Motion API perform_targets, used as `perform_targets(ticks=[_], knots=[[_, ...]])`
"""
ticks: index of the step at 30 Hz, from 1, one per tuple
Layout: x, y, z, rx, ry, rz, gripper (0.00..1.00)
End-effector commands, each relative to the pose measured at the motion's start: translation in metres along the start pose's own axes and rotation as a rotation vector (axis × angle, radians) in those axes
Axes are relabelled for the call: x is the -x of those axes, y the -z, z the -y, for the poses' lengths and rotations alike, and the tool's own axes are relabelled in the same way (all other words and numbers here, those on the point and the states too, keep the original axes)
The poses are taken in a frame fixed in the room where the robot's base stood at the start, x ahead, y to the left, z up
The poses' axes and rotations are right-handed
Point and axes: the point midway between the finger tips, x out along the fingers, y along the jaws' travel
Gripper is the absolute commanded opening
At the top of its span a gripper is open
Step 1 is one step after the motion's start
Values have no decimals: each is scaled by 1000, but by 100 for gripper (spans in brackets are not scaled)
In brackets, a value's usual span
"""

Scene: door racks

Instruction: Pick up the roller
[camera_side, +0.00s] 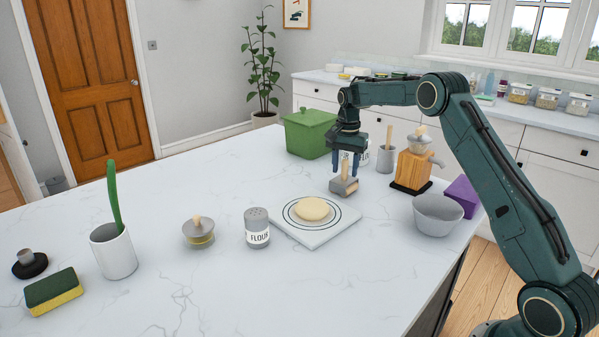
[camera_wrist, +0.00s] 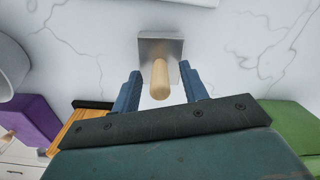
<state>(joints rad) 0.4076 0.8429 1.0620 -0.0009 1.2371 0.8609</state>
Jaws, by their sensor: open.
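The likely roller (camera_side: 344,187) is a grey metal piece with a pale wooden handle sticking up. It sits on the white marble counter behind the dough board. In the wrist view the roller (camera_wrist: 160,48) shows its handle pointing toward the camera, between the two fingers. My gripper (camera_side: 349,158) is right above it, pointing down, with blue fingers apart. In the wrist view my gripper (camera_wrist: 160,78) has one finger on each side of the handle, with visible gaps. The handle is not gripped.
A marble board (camera_side: 325,236) with dough (camera_side: 312,209) lies in front. A grey bowl (camera_side: 437,214), wooden mill (camera_side: 411,172), grey cup (camera_side: 386,158) and purple box (camera_side: 463,196) stand right. A green bin (camera_side: 307,134) is behind. A flour shaker (camera_side: 257,228) stands left.

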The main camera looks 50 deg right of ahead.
Motion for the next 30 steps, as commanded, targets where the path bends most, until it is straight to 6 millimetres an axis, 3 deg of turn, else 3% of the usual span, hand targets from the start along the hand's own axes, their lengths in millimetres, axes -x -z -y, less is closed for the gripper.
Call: perform_targets(ticks=[1, 7, 20, 30], knots=[[0, 0, 0, 0, 0, 0, 40], [0, 0, 0, 0, 0, 0, 1], [4, 0, 0, 0, 2, -2, 0], [38, 1, 1, 0, 4, -4, 0]])
